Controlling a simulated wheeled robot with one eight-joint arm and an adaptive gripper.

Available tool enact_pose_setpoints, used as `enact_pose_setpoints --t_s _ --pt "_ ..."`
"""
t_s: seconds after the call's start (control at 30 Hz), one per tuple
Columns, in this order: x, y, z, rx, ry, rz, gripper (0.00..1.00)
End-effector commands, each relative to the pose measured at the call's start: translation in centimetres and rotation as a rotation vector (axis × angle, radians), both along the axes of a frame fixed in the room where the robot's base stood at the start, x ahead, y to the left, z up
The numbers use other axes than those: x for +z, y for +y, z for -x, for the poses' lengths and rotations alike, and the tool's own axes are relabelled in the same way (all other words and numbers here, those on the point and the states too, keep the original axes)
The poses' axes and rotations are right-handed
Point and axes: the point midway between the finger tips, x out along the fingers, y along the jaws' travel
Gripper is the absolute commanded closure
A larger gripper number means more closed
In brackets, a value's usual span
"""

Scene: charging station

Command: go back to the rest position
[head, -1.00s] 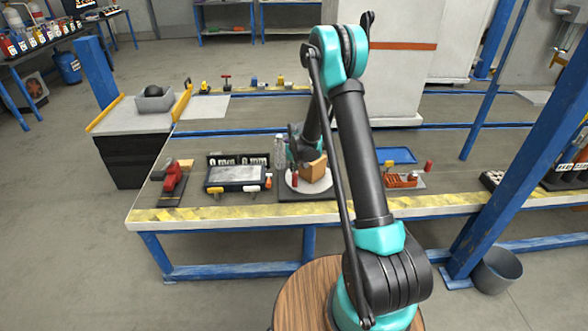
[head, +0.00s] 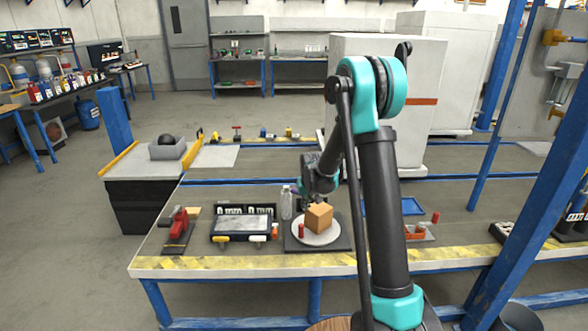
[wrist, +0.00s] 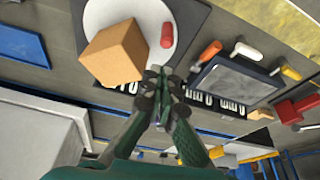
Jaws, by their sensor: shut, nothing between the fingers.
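My gripper (wrist: 160,78) is shut and empty in the wrist view, its fingertips close together. In the head view my gripper (head: 314,200) hangs above the workbench, behind the cardboard-coloured box, and is partly hidden by the box and my own arm links. The box (head: 319,217) stands on a round white plate (head: 318,238) beside a small red cylinder (head: 301,230). In the wrist view the box (wrist: 116,53) and the red cylinder (wrist: 167,35) lie beyond the fingertips, with no contact visible.
A clear bottle (head: 286,203) stands left of the plate. A dark flat device (head: 241,224), a red tool (head: 180,224) and a blue tray (head: 411,206) are also on the bench. A large white cabinet (head: 385,85) stands behind. A blue post (head: 540,200) rises at the right.

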Motion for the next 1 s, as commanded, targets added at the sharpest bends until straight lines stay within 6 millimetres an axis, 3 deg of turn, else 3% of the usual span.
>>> enact_pose_setpoints --t_s 0.2,0.5,0.77,1.0 --pt "4.2 -3.0 6.2 -0.029 -0.006 -0.002 1.0" --pt "7.8 -6.7 16.1 -0.073 -0.015 -0.003 1.0" --pt "8.5 -9.0 25.2 -0.109 -0.022 -0.004 1.0" --pt "7.3 -10.4 32.8 -0.139 -0.028 -0.005 1.0"
